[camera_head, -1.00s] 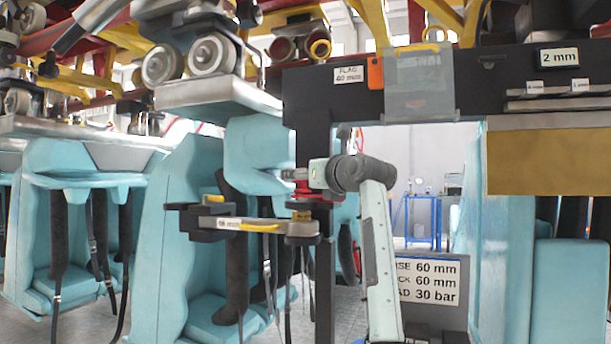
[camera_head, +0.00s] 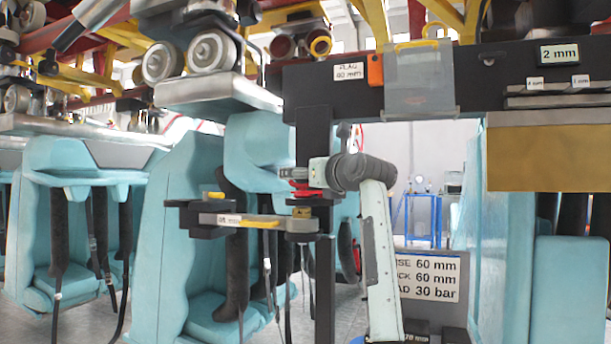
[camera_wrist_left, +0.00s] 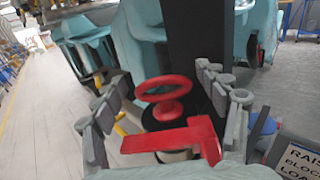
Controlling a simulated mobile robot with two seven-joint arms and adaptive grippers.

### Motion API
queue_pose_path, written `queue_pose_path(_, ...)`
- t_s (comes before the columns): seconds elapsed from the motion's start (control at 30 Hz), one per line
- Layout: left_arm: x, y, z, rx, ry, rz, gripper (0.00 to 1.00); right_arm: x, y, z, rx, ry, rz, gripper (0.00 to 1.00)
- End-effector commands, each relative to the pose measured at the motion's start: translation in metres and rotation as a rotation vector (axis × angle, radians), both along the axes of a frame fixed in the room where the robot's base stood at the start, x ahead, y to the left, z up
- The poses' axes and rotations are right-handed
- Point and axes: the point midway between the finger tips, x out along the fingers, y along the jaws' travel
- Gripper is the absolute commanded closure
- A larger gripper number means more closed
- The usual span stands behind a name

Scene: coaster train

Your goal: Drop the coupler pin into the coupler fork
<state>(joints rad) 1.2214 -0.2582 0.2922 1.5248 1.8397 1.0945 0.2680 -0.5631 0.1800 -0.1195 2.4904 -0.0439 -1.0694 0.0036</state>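My left gripper (camera_head: 290,176) reaches leftward from the grey arm at the middle of the head view. In the left wrist view its fingers (camera_wrist_left: 162,82) are spread apart. Between them is a red ring handle (camera_wrist_left: 178,108), with a red L-shaped plate (camera_wrist_left: 180,140) in front of it. Neither finger visibly touches the ring. In the head view these red parts (camera_head: 304,188) show beside the gripper, above a brass collar (camera_head: 302,212) at the end of a horizontal bar (camera_head: 265,226) with a yellow stripe. I cannot tell the pin's shaft or the fork's opening. My right gripper is not in view.
A dark overhead beam (camera_head: 335,90) carries a clear box (camera_head: 418,85). Teal seats (camera_head: 165,230) with hanging straps fill the left side.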

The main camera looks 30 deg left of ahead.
Motion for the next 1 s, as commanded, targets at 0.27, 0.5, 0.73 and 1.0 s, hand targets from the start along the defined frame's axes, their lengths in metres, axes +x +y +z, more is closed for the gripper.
queue_pose_path(0.27, 0.0, 0.0, -0.001, -0.001, 0.002, 0.0, 0.12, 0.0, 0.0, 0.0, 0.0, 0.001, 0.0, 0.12)
queue_pose_path(0.5, -0.003, -0.007, -0.002, -0.003, 0.003, -0.001, 0.12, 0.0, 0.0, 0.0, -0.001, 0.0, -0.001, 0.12)
queue_pose_path(0.73, -0.026, -0.045, -0.002, -0.004, 0.001, -0.004, 0.12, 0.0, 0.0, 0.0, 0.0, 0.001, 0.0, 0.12)
queue_pose_path(1.0, -0.053, -0.087, -0.001, 0.001, 0.001, 0.0, 0.12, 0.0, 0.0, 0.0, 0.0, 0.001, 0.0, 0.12)
